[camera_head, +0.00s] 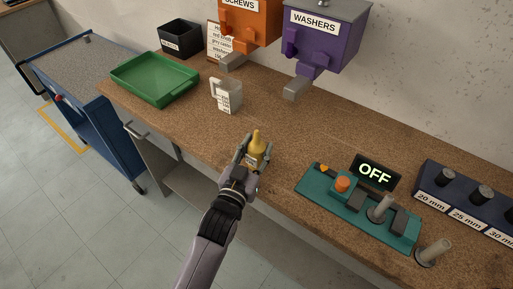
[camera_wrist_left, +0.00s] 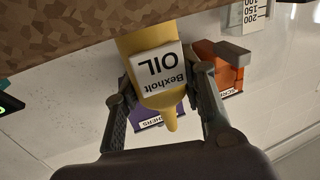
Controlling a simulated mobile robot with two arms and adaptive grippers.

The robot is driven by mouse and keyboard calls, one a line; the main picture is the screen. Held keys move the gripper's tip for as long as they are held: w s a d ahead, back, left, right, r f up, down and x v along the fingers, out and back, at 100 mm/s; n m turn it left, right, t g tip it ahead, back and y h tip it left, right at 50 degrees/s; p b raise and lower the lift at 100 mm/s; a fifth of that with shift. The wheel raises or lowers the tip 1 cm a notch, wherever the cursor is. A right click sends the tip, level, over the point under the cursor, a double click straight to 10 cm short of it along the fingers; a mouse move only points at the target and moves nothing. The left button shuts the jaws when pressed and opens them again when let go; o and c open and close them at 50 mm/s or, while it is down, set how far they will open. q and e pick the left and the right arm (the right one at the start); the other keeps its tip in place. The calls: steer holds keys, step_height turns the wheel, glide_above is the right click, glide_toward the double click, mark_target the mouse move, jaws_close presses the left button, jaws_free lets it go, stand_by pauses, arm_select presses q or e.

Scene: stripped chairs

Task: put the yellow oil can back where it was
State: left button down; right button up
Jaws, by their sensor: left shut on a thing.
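The yellow oil can (camera_head: 257,147) is upright between the fingers of my left gripper (camera_head: 250,156), near the front edge of the brown workbench (camera_head: 281,125). In the left wrist view the yellow oil can (camera_wrist_left: 138,43) appears upside down, with its "Bexholt OIL" label facing the camera. The fingers of my left gripper (camera_wrist_left: 165,105) are shut on it from both sides. In the wrist view its base meets the bench surface; I cannot tell whether it rests on it. My right gripper does not show.
A measuring jug (camera_head: 227,96) and a green tray (camera_head: 155,79) stand to the left and behind. A teal device (camera_head: 358,214) with an OFF display (camera_head: 375,173) is to the right. Orange screws (camera_head: 250,22) and purple washers (camera_head: 322,40) dispensers hang on the wall. Bench around the can is clear.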

arm_select(q)
steer(key=c, duration=1.4)
jaws_free()
steer(key=o, duration=0.4)
steer(key=shift+c, duration=0.2)
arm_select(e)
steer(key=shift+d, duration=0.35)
arm_select(q)
steer(key=shift+r, duration=0.1)
steer(key=shift+s+a, duration=0.15)
steer(key=shift+s, duration=0.2)
steer(key=b+v, duration=0.1)
steer(key=v, duration=1)
steer(key=shift+s+b, duration=0.15)
steer(key=shift+b, duration=0.15)
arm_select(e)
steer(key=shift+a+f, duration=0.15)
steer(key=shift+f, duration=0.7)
